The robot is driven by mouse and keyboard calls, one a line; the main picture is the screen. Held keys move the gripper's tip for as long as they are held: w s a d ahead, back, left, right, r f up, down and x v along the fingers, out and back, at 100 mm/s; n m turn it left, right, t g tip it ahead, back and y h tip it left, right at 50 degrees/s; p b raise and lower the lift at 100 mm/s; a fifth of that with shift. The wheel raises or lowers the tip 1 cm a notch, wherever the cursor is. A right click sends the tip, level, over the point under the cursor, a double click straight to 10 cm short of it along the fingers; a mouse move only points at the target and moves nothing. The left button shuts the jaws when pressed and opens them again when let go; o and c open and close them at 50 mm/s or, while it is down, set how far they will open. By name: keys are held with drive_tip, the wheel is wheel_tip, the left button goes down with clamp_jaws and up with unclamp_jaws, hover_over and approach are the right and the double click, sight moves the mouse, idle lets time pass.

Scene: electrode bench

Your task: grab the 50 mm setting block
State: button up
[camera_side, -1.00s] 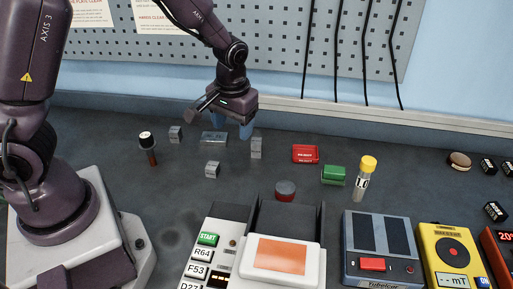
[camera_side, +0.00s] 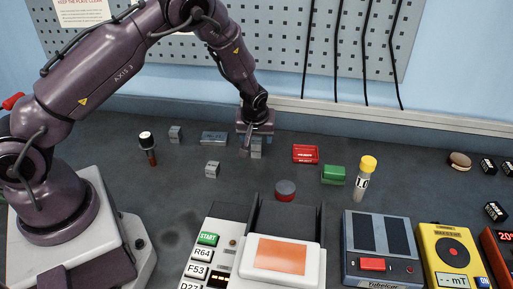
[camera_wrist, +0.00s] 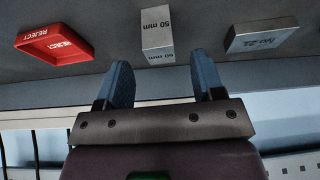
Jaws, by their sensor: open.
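The 50 mm setting block (camera_wrist: 157,30) is a grey upright block marked "50 mm" in the wrist view. It also shows in the side view (camera_side: 256,149), standing on the dark bench. My gripper (camera_wrist: 161,64) is open with two blue fingers. In the wrist view the block appears just beyond the fingertips, in line with the gap between them. In the side view my gripper (camera_side: 256,133) is right at the block's upper part, and the fingers are partly hidden. I cannot tell whether a finger touches it.
A grey plate (camera_side: 214,138) lies left of the block, and a red REJECT tray (camera_side: 306,154) lies right. Smaller grey blocks stand at the left (camera_side: 175,134) and nearer the front (camera_side: 212,169).

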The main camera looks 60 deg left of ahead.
sight(257, 141)
drive_tip(key=shift+x, duration=2.7)
drive_tip(key=shift+d, duration=0.1)
clamp_jaws()
drive_tip(key=shift+r, duration=0.1)
